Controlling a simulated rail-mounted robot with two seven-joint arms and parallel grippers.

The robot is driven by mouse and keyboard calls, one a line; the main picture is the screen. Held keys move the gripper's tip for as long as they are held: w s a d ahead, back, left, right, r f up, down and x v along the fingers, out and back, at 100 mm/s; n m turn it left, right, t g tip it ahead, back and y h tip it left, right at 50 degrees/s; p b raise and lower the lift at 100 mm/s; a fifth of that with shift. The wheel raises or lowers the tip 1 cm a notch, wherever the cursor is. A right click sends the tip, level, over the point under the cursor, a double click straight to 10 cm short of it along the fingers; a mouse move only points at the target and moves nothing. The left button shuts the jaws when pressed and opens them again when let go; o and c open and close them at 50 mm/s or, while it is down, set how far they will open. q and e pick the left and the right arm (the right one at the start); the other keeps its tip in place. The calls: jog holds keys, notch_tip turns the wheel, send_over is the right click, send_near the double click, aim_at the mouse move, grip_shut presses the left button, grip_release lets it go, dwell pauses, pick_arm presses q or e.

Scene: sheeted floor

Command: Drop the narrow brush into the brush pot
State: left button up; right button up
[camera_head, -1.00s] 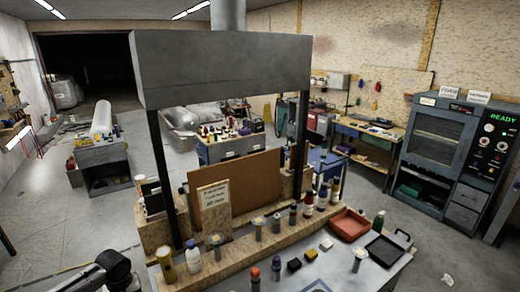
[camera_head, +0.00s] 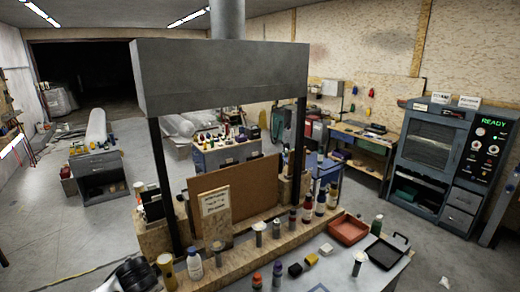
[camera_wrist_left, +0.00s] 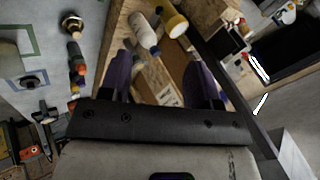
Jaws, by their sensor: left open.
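My left arm shows as a dark shape at the lower left of the head view; its fingertips are out of that frame. In the left wrist view my left gripper (camera_wrist_left: 159,80) is open, with two purple fingers apart and nothing between them. Beyond the fingers are a white bottle (camera_wrist_left: 143,32) and a yellow cylinder (camera_wrist_left: 174,22), also at the bench's left end in the head view, as a white bottle (camera_head: 194,265) and a yellow cylinder (camera_head: 167,270). I cannot tell whether the cylinder is the brush pot. I cannot pick out the narrow brush. My right gripper is not in view.
A wooden ledge (camera_head: 238,259) with bottles and round-topped pieces runs along the bench. A labelled board (camera_head: 215,216) stands behind it under a grey hood (camera_head: 220,78) on dark posts. A red tray (camera_head: 348,229) and black tray (camera_head: 384,252) lie at the right.

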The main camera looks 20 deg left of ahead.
pick_arm(q)
jog(key=s+d+f+m+t+h+b, duration=0.15)
jog(key=s+d, duration=0.25)
jog(key=d, duration=0.6)
jog(key=s+d+f+m+t+h+b, duration=0.1)
jog(key=s+d+t+b, duration=0.15)
jog(key=d, duration=0.65)
jog(key=s+d+f+n+g+h+b, duration=0.1)
jog(key=s+d+f+n+g+b, duration=0.15)
jog(key=s+f, duration=0.95)
jog(key=s+d+f+n+g+h+b, duration=0.2)
jog(key=s+d+f+g+b, duration=0.15)
jog(key=s+f, duration=0.9)
jog(key=w+p+v, duration=0.2)
jog(key=p+v, duration=0.7)
jog(key=v, duration=0.1)
jog(key=w+d+r+p+v, duration=0.1)
jog(key=p+v, duration=0.8)
jog(key=shift+w+d+r+t, duration=0.25)
jog(key=shift+d+r+t, duration=0.05)
jog(key=shift+r, duration=0.1)
